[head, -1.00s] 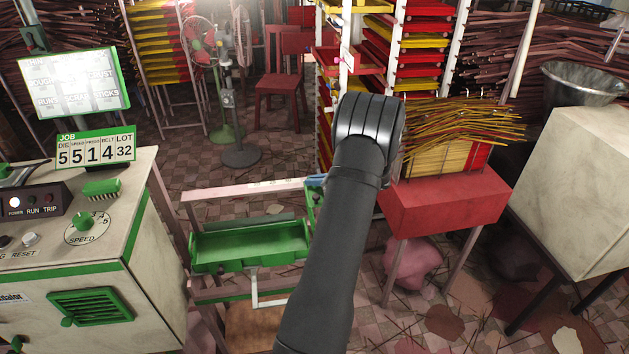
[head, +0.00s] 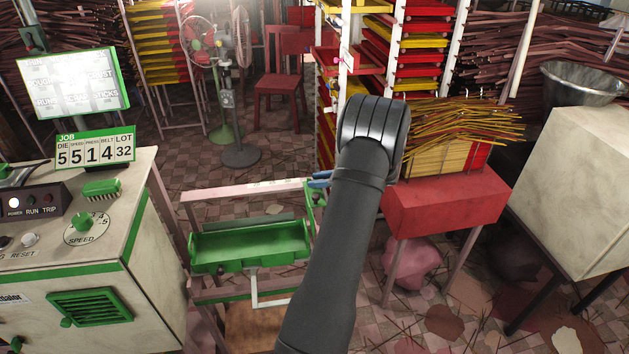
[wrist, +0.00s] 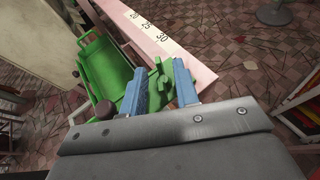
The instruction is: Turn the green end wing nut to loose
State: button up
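The green end wing nut (wrist: 158,84) shows in the wrist view at the end of a pale rail with a printed scale. My gripper (wrist: 160,66) has two blue fingers spread apart, one on each side of the green part. The gripper looks open; I cannot tell whether either finger touches the nut. In the head view, a blue fingertip (head: 320,180) shows beside the green end bracket (head: 314,196), while my dark arm hides most of the gripper and the nut.
A green trough (head: 250,245) hangs beside the rail (head: 245,190). A machine cabinet (head: 90,260) with a speed dial stands at left. A red stand (head: 445,205) with incense sticks is close to the right of my arm. Tiled floor is open behind the rail.

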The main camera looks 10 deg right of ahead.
jog(key=v, duration=1)
jog(key=shift+d, duration=0.15)
jog(key=x, duration=1.2)
jog(key=shift+r+m+t+h, duration=0.1)
jog(key=shift+m+t+h, duration=0.2)
jog(key=shift+m+t, duration=0.15)
